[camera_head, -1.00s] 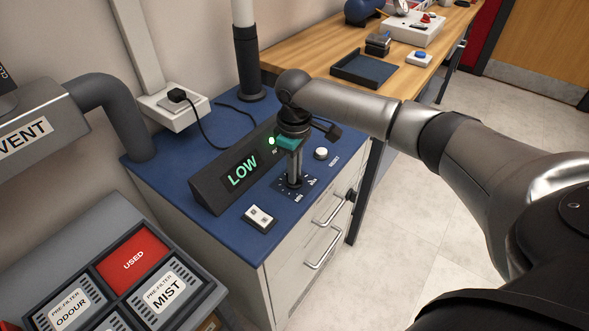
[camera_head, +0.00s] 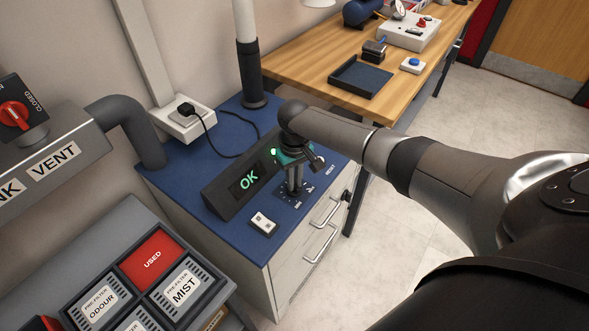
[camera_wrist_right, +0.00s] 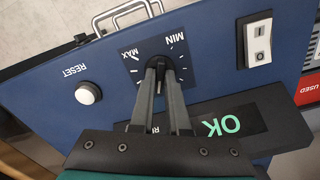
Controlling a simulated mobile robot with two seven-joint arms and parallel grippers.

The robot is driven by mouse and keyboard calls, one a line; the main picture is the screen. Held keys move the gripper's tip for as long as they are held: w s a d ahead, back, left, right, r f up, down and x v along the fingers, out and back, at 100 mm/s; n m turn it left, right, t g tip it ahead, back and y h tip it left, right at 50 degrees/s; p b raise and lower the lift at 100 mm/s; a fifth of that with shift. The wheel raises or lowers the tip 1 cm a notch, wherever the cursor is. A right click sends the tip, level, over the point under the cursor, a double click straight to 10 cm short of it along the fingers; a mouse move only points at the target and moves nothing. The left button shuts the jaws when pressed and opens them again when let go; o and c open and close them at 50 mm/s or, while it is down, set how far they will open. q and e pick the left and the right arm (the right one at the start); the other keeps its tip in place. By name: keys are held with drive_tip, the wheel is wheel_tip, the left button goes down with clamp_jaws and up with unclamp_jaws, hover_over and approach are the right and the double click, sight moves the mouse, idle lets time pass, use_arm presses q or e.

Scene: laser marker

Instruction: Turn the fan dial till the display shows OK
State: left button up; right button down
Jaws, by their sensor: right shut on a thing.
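The display (camera_head: 247,181) on the blue cabinet top reads OK in green, and a small green light glows at its upper right. It also shows in the right wrist view (camera_wrist_right: 230,123), upside down. My right gripper (camera_head: 294,192) points straight down at the fan dial. In the right wrist view its fingertips (camera_wrist_right: 160,64) are closed together on the dial (camera_wrist_right: 158,62), at the middle of a scale marked MIN to MAX. The fingers hide most of the dial, so its pointer is hard to read. My left gripper is not in view.
A white rocker switch (camera_head: 263,223) lies in front of the display. A white RESET button (camera_wrist_right: 88,93) is beside the dial plate. A socket box (camera_head: 185,118) with a black cable stands behind. Filter boxes (camera_head: 182,285) are at lower left; a wooden bench is beyond.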

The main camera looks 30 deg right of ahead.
drive_tip(key=m+p, duration=0.2)
drive_tip(key=shift+r+m, duration=0.2)
drive_tip(key=shift+m, duration=0.2)
drive_tip(key=shift+w+f+m+p, duration=0.1)
drive_tip(key=shift+m+p, duration=1.3)
drive_tip(key=shift+m, duration=0.4)
drive_tip(key=c, duration=0.9)
unclamp_jaws()
wheel_tip(320, 180, up, 15)
drive_tip(key=p, duration=0.5)
